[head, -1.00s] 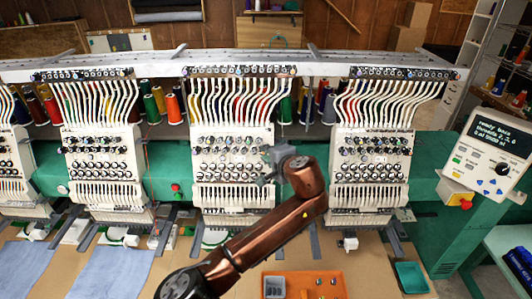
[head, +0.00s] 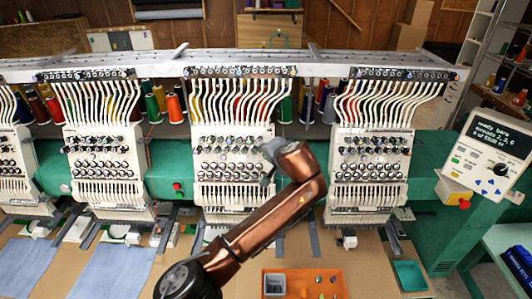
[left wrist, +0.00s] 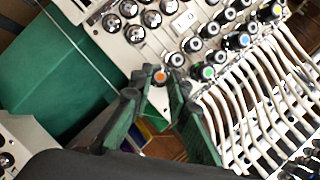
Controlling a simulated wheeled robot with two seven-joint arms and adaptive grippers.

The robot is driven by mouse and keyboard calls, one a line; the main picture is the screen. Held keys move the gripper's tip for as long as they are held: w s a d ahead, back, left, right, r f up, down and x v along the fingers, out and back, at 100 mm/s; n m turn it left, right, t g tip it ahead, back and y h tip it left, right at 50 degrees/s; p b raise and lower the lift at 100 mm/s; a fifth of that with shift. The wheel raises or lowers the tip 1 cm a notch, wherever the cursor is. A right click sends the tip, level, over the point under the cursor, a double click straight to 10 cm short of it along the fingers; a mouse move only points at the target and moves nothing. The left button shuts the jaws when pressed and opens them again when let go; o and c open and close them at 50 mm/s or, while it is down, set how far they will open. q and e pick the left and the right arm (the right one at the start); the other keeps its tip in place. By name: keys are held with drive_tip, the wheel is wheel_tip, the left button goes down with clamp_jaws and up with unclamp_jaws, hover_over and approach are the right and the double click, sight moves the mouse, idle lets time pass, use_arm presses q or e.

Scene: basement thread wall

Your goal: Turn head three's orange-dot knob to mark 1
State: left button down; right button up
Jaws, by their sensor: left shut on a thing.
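The orange-dot knob (left wrist: 160,77) shows in the left wrist view between the two fingertips of my left gripper (left wrist: 157,88). The fingers are shut on this knob, at the end of a row of knobs. In the head view my left gripper (head: 268,160) is at the right edge of the sewing head (head: 225,180) that is third from the left in the picture. The gripper and copper arm hide part of that head, and the orange dot cannot be made out there. The mark numbers are too small to read. My right gripper is not in view.
Another sewing head (head: 368,165) stands to the right, with a gap between. White thread tubes (left wrist: 245,110) run close beside the knobs. A control panel (head: 492,160) stands at the far right. An orange tray (head: 330,292) with small parts lies on the table below.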

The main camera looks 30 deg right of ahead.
use_arm(q)
drive_tip(key=shift+f, duration=0.1)
drive_tip(key=c, duration=1.8)
unclamp_jaws()
drive_tip(key=shift+c, duration=0.2)
drive_tip(key=v, duration=1.2)
